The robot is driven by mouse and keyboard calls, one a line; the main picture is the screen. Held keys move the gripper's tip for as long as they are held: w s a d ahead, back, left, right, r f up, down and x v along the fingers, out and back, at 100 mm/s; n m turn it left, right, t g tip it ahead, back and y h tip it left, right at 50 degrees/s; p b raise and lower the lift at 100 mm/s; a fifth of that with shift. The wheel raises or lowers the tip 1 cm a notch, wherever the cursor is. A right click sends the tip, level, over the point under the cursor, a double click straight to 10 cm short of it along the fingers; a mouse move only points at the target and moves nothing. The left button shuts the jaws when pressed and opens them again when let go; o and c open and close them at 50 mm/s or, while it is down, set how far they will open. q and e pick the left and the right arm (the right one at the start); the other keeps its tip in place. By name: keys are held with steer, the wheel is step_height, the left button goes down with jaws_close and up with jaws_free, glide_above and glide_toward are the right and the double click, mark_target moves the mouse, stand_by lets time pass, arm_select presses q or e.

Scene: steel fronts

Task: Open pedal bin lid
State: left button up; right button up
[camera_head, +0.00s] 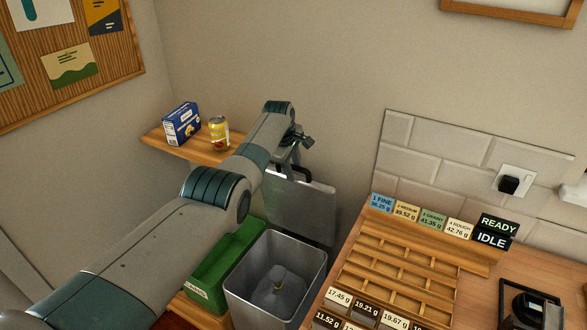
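The pedal bin (243,299) is a grey square metal bin at the lower middle, with its top open. Its grey lid (306,203) stands up steeply at the bin's back, near the wall. I see down into the bin, where a small yellowish thing (278,287) lies at the bottom. My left arm reaches in from the lower left and over the green box. My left gripper (291,168) is at the top edge of the raised lid, beside a dark handle-like part. The wrist partly hides its fingers, so their opening and any grasp are unclear. My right gripper is out of view.
A green box (226,262) stands left of the bin. A wooden shelf (190,148) holds a blue box (181,124) and a yellow can (219,133). A wooden counter (471,288) with a slotted rack (400,262) and labelled cards stands close on the right.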

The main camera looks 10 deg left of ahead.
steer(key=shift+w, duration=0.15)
arm_select(q)
steer(key=shift+r, duration=0.3)
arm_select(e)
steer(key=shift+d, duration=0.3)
